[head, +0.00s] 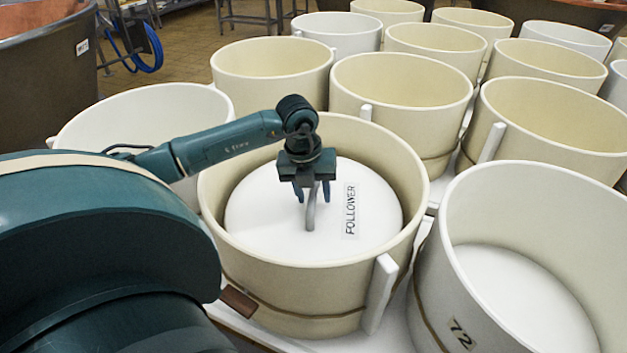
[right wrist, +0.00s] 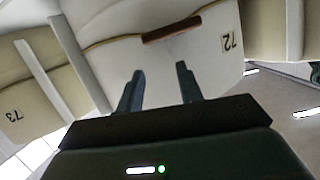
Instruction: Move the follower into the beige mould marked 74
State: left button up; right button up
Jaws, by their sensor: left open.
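The follower (head: 260,215) is a white disc labelled FOLLOWER with a grey upright handle (head: 311,212). It lies inside a beige mould (head: 222,225) in the middle of the head view. My left gripper (head: 313,196) is open over the disc, its fingers around the top of the handle; I cannot tell whether they touch it. No mark 74 is readable in either view, so I cannot tell which beige mould bears it. My right gripper (right wrist: 159,68) is open and empty in the right wrist view, in front of the mould marked 72 (right wrist: 185,60).
The pale mould marked 72 (head: 570,215) stands at the right, a white mould (head: 190,102) at the left. Several beige moulds stand close behind, including one directly behind (head: 400,110) and one at the right (head: 560,145). A mould marked 73 (right wrist: 30,95) shows in the right wrist view.

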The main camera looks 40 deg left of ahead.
pick_arm(q)
notch_tip(320, 180, up, 3)
jog(key=shift+a+f, duration=0.15)
jog(key=shift+f, duration=0.05)
notch_tip(320, 180, up, 11)
jog(key=s+p, duration=0.1)
jog(key=s, duration=0.1)
jog(key=shift+a+f+p, duration=0.15)
jog(key=shift+a+p, duration=0.1)
jog(key=shift+p, duration=0.1)
pick_arm(e)
jog(key=shift+w+a+r, duration=0.1)
jog(key=shift+a+r, duration=0.05)
jog(key=shift+r, duration=0.35)
